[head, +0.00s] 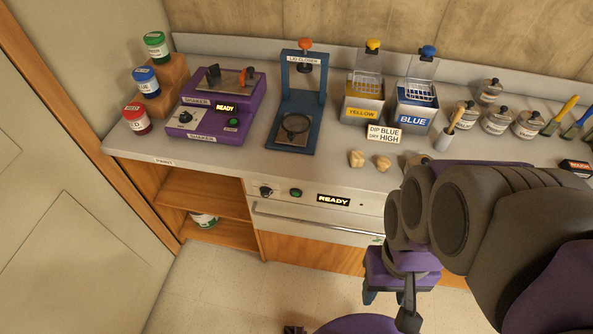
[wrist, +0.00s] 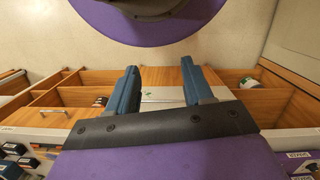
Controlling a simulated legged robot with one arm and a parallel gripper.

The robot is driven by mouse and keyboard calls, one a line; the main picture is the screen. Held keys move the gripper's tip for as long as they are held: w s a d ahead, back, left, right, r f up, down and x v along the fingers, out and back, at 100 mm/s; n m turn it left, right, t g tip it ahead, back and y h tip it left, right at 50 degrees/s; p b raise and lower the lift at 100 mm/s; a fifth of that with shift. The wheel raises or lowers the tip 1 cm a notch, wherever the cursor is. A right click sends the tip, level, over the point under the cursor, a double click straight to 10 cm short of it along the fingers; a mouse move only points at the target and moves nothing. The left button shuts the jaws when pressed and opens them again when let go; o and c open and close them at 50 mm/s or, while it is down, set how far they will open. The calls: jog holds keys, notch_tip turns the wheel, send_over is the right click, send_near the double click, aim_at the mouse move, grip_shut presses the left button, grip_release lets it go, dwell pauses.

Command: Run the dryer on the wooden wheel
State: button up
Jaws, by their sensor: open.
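The dryer is not labelled by name. A white front panel (head: 350,214) under the counter has a black knob, a green button (head: 296,193), a lit READY display (head: 333,200) and a long bar handle (head: 300,222); it appears shut. Two small pale wooden pieces (head: 357,158) (head: 383,162) lie on the counter above it; I cannot tell whether either is the wheel. A card (head: 384,134) reads DIP BLUE DRY HIGH. My gripper (head: 384,297) hangs low in front of the counter. Its blue fingers (wrist: 160,84) are apart, with nothing between them.
The counter holds a purple shaker (head: 212,120), a blue lid closer (head: 295,115), yellow (head: 362,107) and blue (head: 416,110) dip tanks, and several jars and brushes to the right. Paint cans stand on steps at left. Open shelves (head: 205,195) are below. The floor (head: 215,285) at left is clear.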

grip_shut()
dwell(1.4)
